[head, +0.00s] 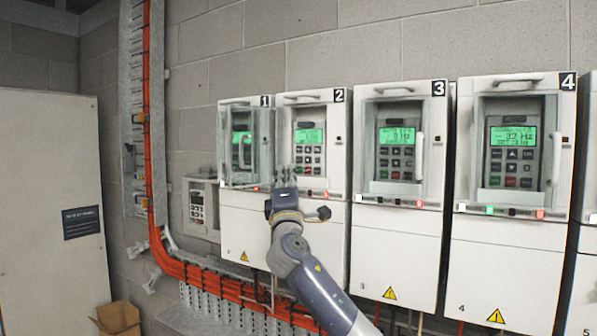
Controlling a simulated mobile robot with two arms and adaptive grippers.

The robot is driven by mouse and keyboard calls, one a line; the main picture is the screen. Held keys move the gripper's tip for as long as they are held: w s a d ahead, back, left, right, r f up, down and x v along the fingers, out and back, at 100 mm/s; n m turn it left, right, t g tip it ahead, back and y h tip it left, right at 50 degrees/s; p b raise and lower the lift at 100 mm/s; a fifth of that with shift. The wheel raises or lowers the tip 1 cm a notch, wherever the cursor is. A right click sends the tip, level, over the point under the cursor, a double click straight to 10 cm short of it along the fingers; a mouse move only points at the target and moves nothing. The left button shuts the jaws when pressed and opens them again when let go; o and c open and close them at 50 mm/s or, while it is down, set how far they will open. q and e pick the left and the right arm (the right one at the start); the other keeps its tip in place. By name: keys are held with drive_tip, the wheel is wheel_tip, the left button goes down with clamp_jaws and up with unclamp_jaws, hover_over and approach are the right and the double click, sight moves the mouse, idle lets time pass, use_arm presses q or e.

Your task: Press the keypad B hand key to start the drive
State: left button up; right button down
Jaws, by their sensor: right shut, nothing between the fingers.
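Several white drive cabinets hang in a row, numbered from 1 at the left. Each of drives 1 to 4 has a recessed keypad with a lit green screen: drive 1 (241,138), drive 2 (309,135), drive 3 (396,136) and drive 4 (513,136). I can read no letter B on any keypad, and the key legends are too small to read. My right gripper (284,175) is shut and empty, pointing up in front of the lower left of drive 2. It hides part of that area; I cannot tell if it touches anything. My left gripper is not in view.
A small grey keypad box (197,206) is on the wall left of drive 1. Orange cables (175,268) run down and along below the drives. A tall pale cabinet (45,200) stands at left, with an open cardboard box (119,318) on the floor.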

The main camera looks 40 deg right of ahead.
drive_tip(key=shift+d, duration=0.1)
drive_tip(key=shift+w+d, duration=0.15)
drive_tip(key=shift+d, duration=0.2)
